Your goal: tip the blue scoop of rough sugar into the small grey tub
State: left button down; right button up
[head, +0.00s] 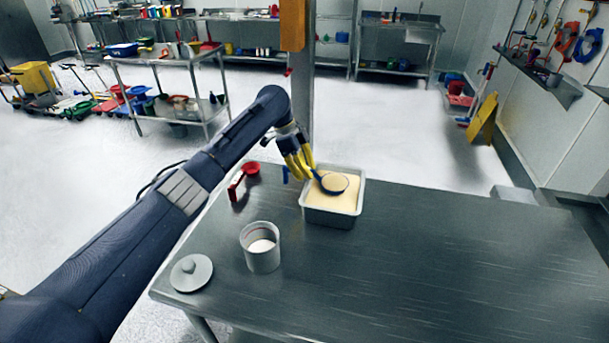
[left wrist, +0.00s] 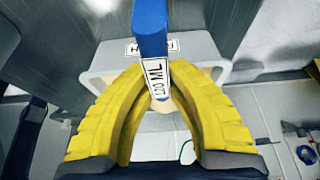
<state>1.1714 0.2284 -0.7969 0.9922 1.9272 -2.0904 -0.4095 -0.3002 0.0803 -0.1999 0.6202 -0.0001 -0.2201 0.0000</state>
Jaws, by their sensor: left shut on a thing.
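My left gripper (head: 303,168) has yellow fingers and is shut on the handle of the blue scoop (head: 323,185). In the left wrist view the blue handle (left wrist: 150,28), with a white volume label, runs between the fingers. The scoop's bowl looks full of pale sugar and is about level, at or just above the sugar in a grey rectangular bin (head: 331,216); I cannot tell if it touches. The small grey tub (head: 263,258), round and upright, stands nearer on the table, with white material and a red line inside. My right gripper is not in view.
A grey round lid (head: 191,273) with a knob lies at the table's near left corner. A red scoop (head: 242,181) lies left of the bin. The right part of the steel table (head: 470,260) is clear. An orange-topped post (head: 292,25) stands behind the bin.

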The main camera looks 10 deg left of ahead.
pick_arm(q)
jog(key=shift+w+r, duration=0.1)
jog(key=shift+r, duration=3.6)
jog(key=shift+r, duration=0.1)
jog(key=shift+s+a+f+m+t+h, duration=0.1)
jog(key=shift+s+f+m+t, duration=0.1)
jog(key=shift+s+t, duration=0.55)
jog(key=shift+s+a+f+m+t+h, duration=0.1)
jog(key=shift+s+m+t, duration=0.1)
jog(key=shift+t, duration=0.9)
jog(key=shift+s+f+m+t+h, duration=0.1)
jog(key=shift+s+m+t, duration=0.1)
jog(key=shift+s+t, duration=0.55)
jog(key=shift+w, duration=0.25)
jog(key=shift+w+r, duration=0.1)
jog(key=shift+w+d+r+n+g, duration=0.1)
jog(key=shift+w+r+n+g, duration=0.1)
jog(key=shift+w+r+g, duration=0.5)
jog(key=shift+w+d+r+n+g, duration=0.15)
jog(key=shift+r+g, duration=0.3)
jog(key=shift+g, duration=0.45)
jog(key=shift+w+a+r+n+g, duration=0.1)
jog(key=shift+w+r+n+g, duration=0.15)
jog(key=shift+w+r+g, duration=0.45)
